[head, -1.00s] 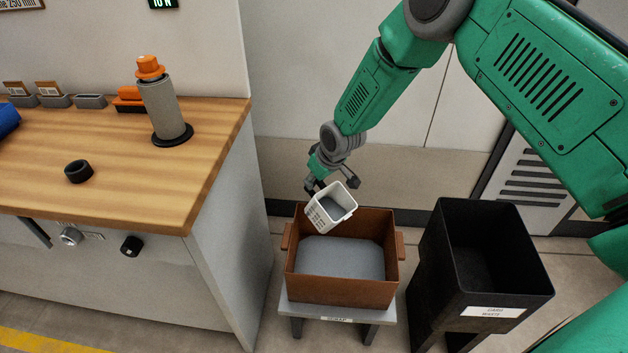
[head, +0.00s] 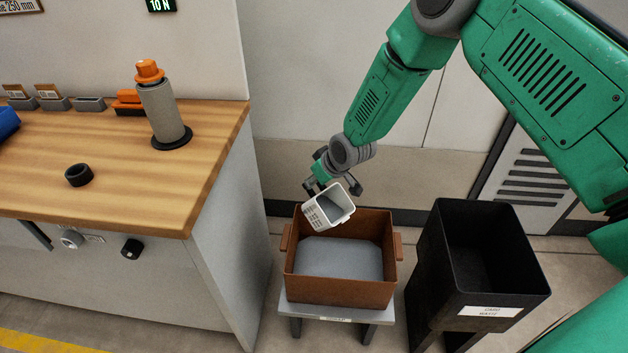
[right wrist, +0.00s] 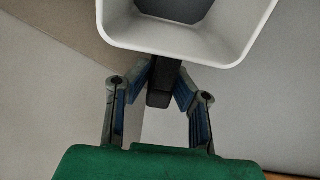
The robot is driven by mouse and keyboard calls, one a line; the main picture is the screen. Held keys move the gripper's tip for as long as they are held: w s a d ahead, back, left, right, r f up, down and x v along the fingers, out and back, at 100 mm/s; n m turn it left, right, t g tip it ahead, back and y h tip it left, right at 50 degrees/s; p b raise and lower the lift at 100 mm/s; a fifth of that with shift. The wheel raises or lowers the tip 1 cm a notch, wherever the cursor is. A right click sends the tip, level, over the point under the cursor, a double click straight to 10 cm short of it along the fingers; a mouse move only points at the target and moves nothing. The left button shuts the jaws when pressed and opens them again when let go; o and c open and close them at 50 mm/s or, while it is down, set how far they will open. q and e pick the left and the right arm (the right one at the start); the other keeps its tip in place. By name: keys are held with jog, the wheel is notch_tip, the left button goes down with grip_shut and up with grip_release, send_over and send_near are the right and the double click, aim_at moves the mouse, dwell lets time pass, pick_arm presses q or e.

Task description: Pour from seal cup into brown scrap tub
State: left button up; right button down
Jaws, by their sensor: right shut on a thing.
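The seal cup (head: 322,212) is a white square cup with a slotted side. It is tilted, its mouth turned toward the front right, above the back left part of the brown scrap tub. My right gripper (head: 334,187) is shut on it from behind. In the right wrist view the fingers (right wrist: 160,88) close on a dark tab below the cup (right wrist: 185,42), and a dark grey patch shows inside the cup. The brown scrap tub (head: 345,292) stands upright on a small grey stand, with a flat grey floor and no pieces visible in it. My left gripper is out of view.
A black bin (head: 495,275) with a white label stands close to the tub's right. The wooden bench (head: 115,180) is at left, carrying a grey post (head: 163,112) with an orange top and a black ring (head: 79,175).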

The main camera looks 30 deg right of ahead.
jog(key=shift+s+r+t, duration=0.25)
jog(key=shift+r+t, duration=0.05)
jog(key=shift+t, duration=0.2)
dwell(0.3)
jog(key=shift+s+d+r+t+y, duration=0.2)
jog(key=shift+s+t+y, duration=0.1)
jog(key=shift+t, duration=0.3)
jog(key=shift+s+t, duration=0.2)
jog(key=shift+t, duration=0.1)
jog(key=shift+s+r+t+b, duration=0.1)
jog(key=shift+s+t+b, duration=0.05)
jog(key=shift+t+b, duration=0.15)
